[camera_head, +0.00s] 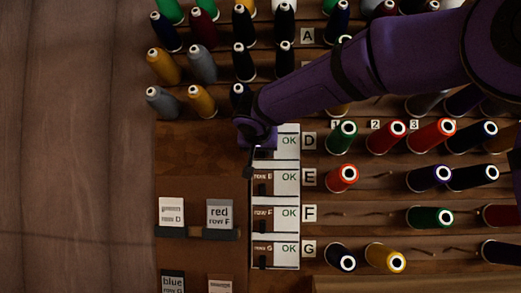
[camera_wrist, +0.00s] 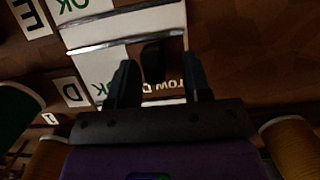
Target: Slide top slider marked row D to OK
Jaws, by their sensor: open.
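The row D slider is a strip with a dark track and a white end marked OK. In the wrist view its black knob (camera_wrist: 153,62) sits beside the "row D" text, off the white OK end (camera_wrist: 95,72). My gripper (camera_wrist: 159,68) is open, with one finger on each side of the knob. I cannot tell whether either finger touches it. In the head view my gripper (camera_head: 251,160) covers most of the row D strip, hiding its knob; the OK end (camera_head: 289,141) shows to the right.
Similar sliders for row E (camera_head: 286,181), row F (camera_head: 286,216) and row G (camera_head: 287,250) lie directly below. Thread spools on pegs, such as a green spool (camera_head: 342,137), stand to the right. A small ledge (camera_head: 195,233) with cards is at lower left.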

